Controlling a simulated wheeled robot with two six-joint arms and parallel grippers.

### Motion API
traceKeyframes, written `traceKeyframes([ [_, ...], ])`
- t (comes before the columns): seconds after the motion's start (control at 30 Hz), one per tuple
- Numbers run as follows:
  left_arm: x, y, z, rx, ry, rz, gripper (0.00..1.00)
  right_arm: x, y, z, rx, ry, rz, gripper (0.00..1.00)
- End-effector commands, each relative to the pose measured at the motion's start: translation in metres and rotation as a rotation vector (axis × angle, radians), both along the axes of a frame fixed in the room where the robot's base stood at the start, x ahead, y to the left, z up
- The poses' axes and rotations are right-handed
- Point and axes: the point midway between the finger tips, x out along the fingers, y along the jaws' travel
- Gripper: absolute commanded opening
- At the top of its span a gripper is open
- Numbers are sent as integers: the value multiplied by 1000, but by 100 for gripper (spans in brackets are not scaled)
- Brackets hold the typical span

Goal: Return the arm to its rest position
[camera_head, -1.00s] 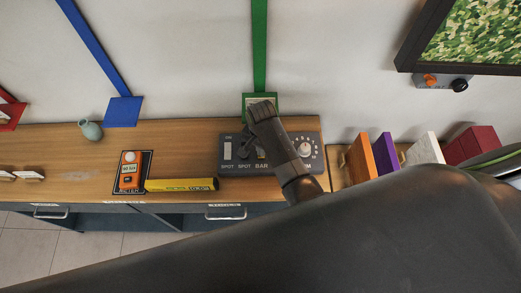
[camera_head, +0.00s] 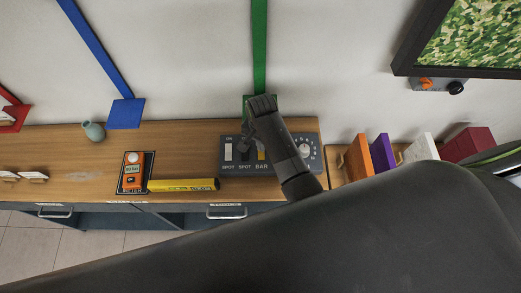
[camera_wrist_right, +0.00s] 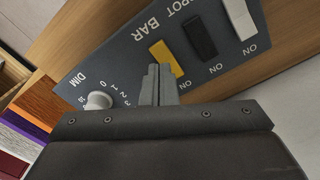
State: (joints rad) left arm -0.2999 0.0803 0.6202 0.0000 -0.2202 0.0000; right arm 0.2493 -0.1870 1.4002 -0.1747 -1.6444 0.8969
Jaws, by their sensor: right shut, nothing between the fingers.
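My right gripper (camera_head: 248,142) is over the control panel (camera_head: 238,168) on the wooden counter in the head view. In the right wrist view its fingers (camera_wrist_right: 159,84) are shut with nothing between them, in front of the panel (camera_wrist_right: 125,62) near the yellow BAR switch (camera_wrist_right: 166,57). I cannot tell whether they touch the panel. A black switch (camera_wrist_right: 199,37), a white switch (camera_wrist_right: 238,17) and the white DIM knob (camera_wrist_right: 98,101) also show. My right arm fills the lower right of the head view. My left gripper is out of view.
A yellow tube (camera_head: 183,185) and an orange meter (camera_head: 133,170) lie left of the panel. A teal vase (camera_head: 93,131) stands further left. Orange (camera_head: 358,157), purple (camera_head: 382,153) and white (camera_head: 421,149) upright panels stand to the right. The counter (camera_head: 185,145) behind the tube is clear.

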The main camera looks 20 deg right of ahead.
Motion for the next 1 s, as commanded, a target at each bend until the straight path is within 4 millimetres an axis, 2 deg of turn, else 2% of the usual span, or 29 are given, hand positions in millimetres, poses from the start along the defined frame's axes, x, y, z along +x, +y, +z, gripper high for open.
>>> traceKeyframes([
  [0.33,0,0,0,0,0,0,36,0,0,23,0,-1,0,0],
  [1.0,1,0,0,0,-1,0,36,0,0,24,0,0,0,0],
])
